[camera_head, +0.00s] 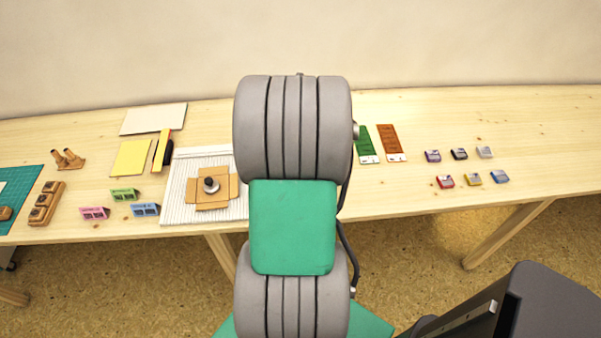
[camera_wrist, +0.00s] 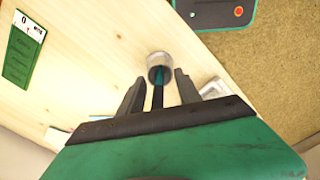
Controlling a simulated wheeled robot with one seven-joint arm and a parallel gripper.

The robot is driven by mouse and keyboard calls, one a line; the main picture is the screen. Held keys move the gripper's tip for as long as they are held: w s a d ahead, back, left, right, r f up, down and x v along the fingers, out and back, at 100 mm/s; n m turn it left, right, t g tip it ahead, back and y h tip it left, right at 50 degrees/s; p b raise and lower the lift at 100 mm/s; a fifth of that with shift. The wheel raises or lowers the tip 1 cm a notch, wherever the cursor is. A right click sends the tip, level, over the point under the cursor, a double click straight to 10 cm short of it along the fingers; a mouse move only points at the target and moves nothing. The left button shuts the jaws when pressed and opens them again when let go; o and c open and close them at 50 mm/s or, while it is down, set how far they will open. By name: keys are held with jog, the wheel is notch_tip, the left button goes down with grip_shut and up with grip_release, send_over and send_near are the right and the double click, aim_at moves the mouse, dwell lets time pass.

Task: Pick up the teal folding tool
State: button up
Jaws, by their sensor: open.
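In the wrist view my gripper (camera_wrist: 158,88) is open, with one dark finger on each side of a narrow dark-teal upright shape, which looks like the teal folding tool (camera_wrist: 158,97). Its far end meets a small round grey-white cup or holder (camera_wrist: 160,60); I cannot tell whether it stands inside it. A gap shows between the tool and each finger. The tool's near end is hidden behind my gripper's body. In the head view my arm covers the middle of the table, and neither the tool nor my gripper's fingers show.
The wooden table (camera_head: 545,130) carries a green card (camera_head: 364,142), a brown card (camera_head: 390,140) and several small inkpads (camera_head: 445,182) on the right. A ribbed white mat (camera_head: 178,205) with an opened cardboard box (camera_head: 214,202) lies left of my arm. A pale object (camera_wrist: 213,88) sits beside the right finger.

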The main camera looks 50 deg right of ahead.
jog(key=shift+c, duration=0.2)
grip_shut()
dwell(0.4)
